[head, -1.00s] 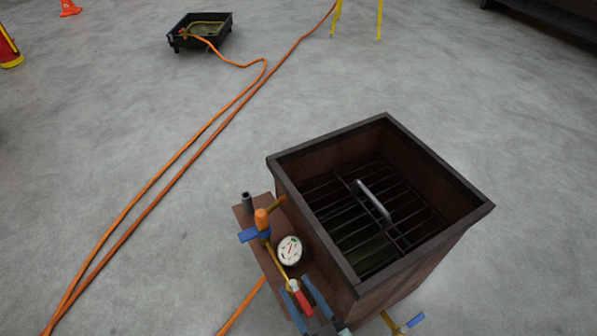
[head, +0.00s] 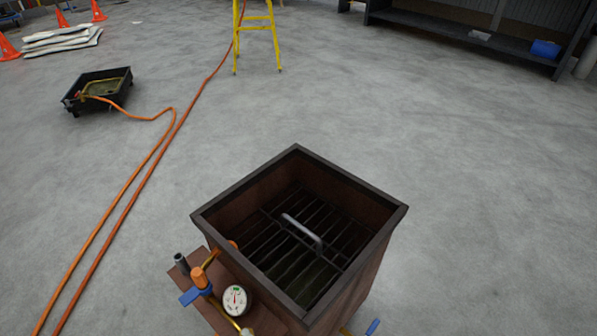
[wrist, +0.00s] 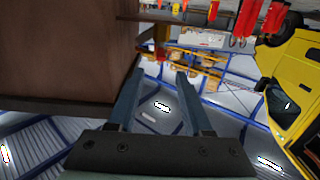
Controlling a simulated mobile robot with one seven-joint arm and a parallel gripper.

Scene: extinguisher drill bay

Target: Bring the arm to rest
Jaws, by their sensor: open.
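My gripper (wrist: 155,100) shows in the wrist view with its two blue-grey fingers apart and nothing between them. A brown box wall (wrist: 60,50) fills the left of that view, close beside the left finger. In the head view my gripper is out of the picture. The brown open-topped box (head: 350,283) stands at the lower middle, with a dark grate (head: 275,245) and a grey handle (head: 301,231) inside. On its left side are a round gauge (head: 235,300), an orange-topped valve (head: 199,278) with a blue lever, and a dark pipe stub (head: 181,262).
A yellow stand (head: 258,27), cones (head: 98,11), folded white sheets (head: 62,40) and a dark bench (head: 460,30) stand farther back. The floor right of the box is clear.

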